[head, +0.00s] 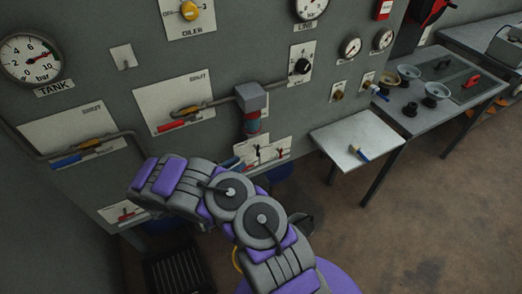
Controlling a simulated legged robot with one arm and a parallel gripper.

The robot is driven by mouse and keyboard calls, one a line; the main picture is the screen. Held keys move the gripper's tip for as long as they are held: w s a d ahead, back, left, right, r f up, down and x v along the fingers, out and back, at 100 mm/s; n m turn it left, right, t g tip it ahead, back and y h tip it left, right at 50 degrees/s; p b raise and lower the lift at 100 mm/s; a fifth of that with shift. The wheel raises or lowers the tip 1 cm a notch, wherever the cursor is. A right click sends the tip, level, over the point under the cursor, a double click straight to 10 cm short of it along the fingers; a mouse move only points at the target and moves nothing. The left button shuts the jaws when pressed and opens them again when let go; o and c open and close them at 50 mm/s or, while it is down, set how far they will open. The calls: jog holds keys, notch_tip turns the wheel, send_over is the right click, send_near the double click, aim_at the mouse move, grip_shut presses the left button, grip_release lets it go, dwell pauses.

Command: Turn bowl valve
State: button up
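A filter unit with a grey square top (251,97) and a blue and red bowl (252,124) hangs on the grey panel in the head view. Just below it is a white plate (272,150) with small dark and red handles, partly hidden by my arm. I cannot tell which handle is the bowl valve. My purple and grey arm crosses the lower middle, in front of and below the filter bowl. My gripper's fingers cannot be made out.
Lever valves with red (172,126) and blue (66,161) handles sit on pipes at the left. A tank gauge (30,59) is at upper left. A small side table (340,140) and a bench (440,105) stand at right. The brown floor at lower right is clear.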

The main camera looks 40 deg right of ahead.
aim_at(258, 151)
jog(key=d+b, duration=0.2)
jog(key=d, duration=1)
jog(key=shift+s, duration=0.25)
jog(key=shift+d, duration=0.1)
grip_shut()
